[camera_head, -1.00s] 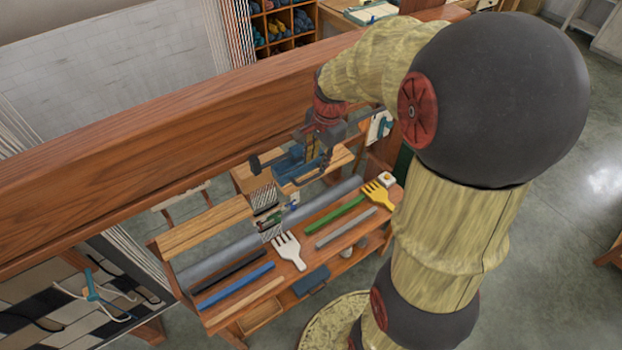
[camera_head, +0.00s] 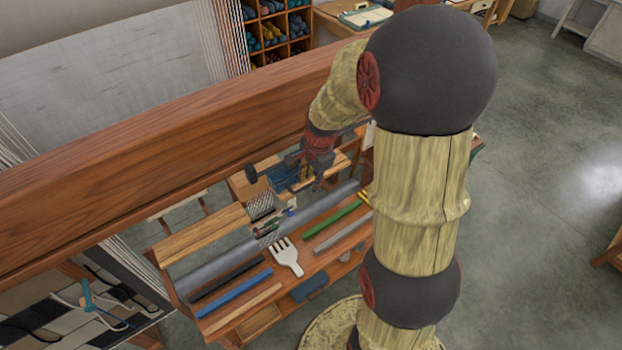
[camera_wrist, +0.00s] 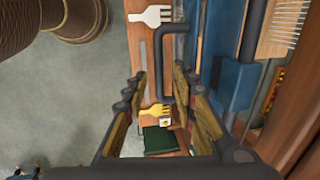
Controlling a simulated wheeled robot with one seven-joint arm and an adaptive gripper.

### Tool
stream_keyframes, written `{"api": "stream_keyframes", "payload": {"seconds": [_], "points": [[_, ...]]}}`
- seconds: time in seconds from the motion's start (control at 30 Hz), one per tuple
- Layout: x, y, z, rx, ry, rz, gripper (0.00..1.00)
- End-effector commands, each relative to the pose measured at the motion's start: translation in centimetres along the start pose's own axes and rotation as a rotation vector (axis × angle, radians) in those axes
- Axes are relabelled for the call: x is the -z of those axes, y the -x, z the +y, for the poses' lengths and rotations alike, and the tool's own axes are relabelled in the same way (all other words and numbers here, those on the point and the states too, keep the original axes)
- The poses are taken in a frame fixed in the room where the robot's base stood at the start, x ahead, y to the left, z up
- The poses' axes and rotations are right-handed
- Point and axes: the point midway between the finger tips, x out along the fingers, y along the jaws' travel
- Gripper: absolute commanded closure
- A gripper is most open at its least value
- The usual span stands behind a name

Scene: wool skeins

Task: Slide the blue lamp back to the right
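A blue body (camera_head: 281,177), which seems to be the lamp, shows beyond the bench in the head view, partly hidden behind my wrist. In the wrist view a blue block (camera_wrist: 229,90) stands along the right, with a dark post (camera_wrist: 256,28) beside it. A dark bent bar (camera_wrist: 185,60) reaches down between my fingers; I cannot tell what it belongs to or whether they touch it. My gripper (camera_wrist: 160,82) has its fingers apart. In the head view my gripper (camera_head: 318,184) hangs over the far side of the bench, its tips hard to make out.
The tool bench (camera_head: 222,318) holds a white fork (camera_head: 287,258), a green bar (camera_head: 331,221) and a blue bar (camera_head: 233,293). A long wooden beam (camera_head: 130,160) runs behind. Open floor (camera_head: 545,200) lies right.

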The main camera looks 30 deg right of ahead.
Motion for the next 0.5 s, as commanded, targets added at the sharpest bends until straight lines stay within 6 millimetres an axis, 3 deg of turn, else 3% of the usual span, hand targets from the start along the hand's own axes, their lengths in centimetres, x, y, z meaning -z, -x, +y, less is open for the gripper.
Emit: {"api": "stream_keyframes", "payload": {"seconds": [0.13, 0.5], "points": [[0.0, 0.02, 0.0, 0.0, 0.0, 0.0, 0.73], [0.0, 0.04, -0.01, 0.0, 0.001, 0.0, 0.94]]}}
